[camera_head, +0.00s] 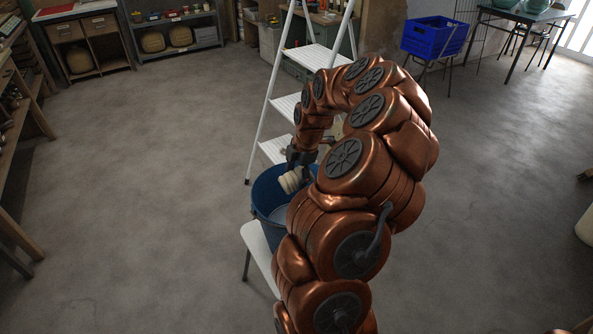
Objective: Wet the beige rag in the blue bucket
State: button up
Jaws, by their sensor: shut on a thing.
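The blue bucket (268,190) stands on a pale stool or small bench (256,241), partly hidden behind my arm. My gripper (297,166) is over the bucket's opening, pointing down. It is shut on the beige rag (291,181), a small bunched pale cloth at the bucket's mouth. I cannot tell whether the rag touches the contents. A greyish patch, perhaps water, shows low inside the bucket. My arm hides the bucket's right side.
A white stepladder (276,103) stands just behind the bucket. A blue crate (434,37) is at the back right, near a dark table (520,14). Shelves (180,38) line the back wall, and a workbench (22,110) runs along the left. The floor on both sides is clear.

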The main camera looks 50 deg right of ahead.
jog(key=shift+s+d+f+b+x, duration=0.2)
jog(key=shift+s+b+x, duration=0.5)
jog(key=shift+b+x, duration=1.95)
jog(key=shift+s+d+f+b+x, duration=0.1)
jog(key=shift+s+d+b+x, duration=0.4)
jog(key=shift+x, duration=4.2)
jog(key=shift+s+d+f+b+x, duration=0.15)
jog(key=shift+s+b+x, duration=0.75)
jog(key=shift+b+x, duration=1.85)
jog(key=shift+p+x, duration=0.9)
jog(key=shift+x, duration=0.05)
jog(key=shift+a, duration=0.1)
jog(key=shift+w+a+r+p+v, duration=0.2)
jog(key=shift+w+p+v, duration=0.65)
jog(key=shift+v, duration=3.1)
jog(key=shift+w+a+r+p+v, duration=0.25)
jog(key=shift+w+p+v, duration=0.6)
jog(key=shift+v, duration=3.1)
jog(key=shift+w+a+r+p+v, duration=0.1)
jog(key=shift+w+a+p+v, duration=0.7)
jog(key=shift+v, duration=3.1)
